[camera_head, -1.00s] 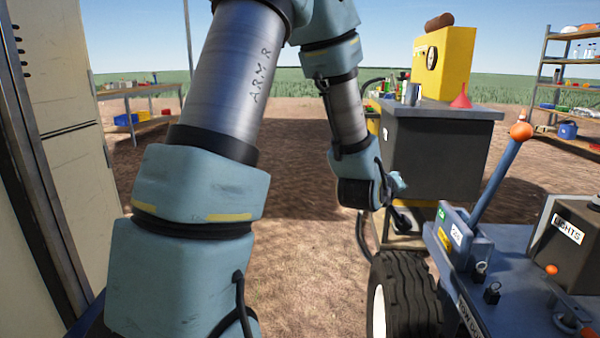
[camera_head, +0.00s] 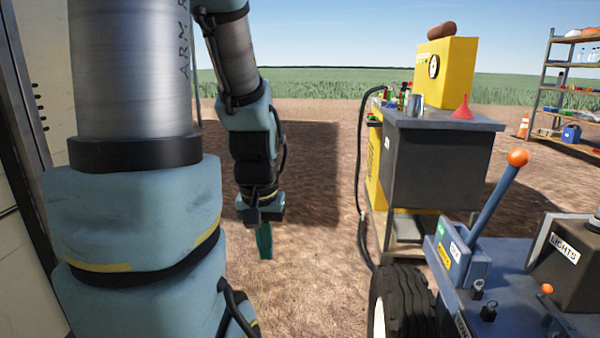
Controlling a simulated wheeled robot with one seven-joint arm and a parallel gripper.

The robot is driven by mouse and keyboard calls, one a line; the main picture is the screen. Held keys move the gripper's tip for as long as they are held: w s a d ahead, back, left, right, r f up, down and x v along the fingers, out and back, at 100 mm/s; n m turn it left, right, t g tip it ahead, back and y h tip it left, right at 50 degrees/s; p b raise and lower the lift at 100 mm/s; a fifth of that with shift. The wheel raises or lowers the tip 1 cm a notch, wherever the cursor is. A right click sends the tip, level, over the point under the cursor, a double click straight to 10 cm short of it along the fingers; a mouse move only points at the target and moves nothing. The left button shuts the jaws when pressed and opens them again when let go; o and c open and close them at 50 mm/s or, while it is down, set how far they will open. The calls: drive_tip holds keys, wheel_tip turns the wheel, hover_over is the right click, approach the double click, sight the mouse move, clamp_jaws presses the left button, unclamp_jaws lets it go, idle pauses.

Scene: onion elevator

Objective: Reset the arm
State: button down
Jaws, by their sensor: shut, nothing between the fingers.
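My arm fills the left of the head view, with its thick upper links in front and the forearm bent down behind them. My gripper (camera_head: 264,242) hangs below the forearm, pointing down over bare dirt. It is shut, with nothing seen in it, and touches nothing that I can see.
A tall pale cabinet (camera_head: 33,95) stands close at the left edge. A dark grey workbench (camera_head: 440,165) with a yellow box (camera_head: 446,72) and a red funnel (camera_head: 463,108) is right of my gripper. A blue machine with an orange-knobbed lever (camera_head: 495,205) and black tyre (camera_head: 405,300) is front right. A shelf (camera_head: 545,75) stands behind.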

wheel_tip(320, 180, up, 21)
drive_tip(key=p, duration=1.9)
drive_tip(key=shift+f, duration=0.1)
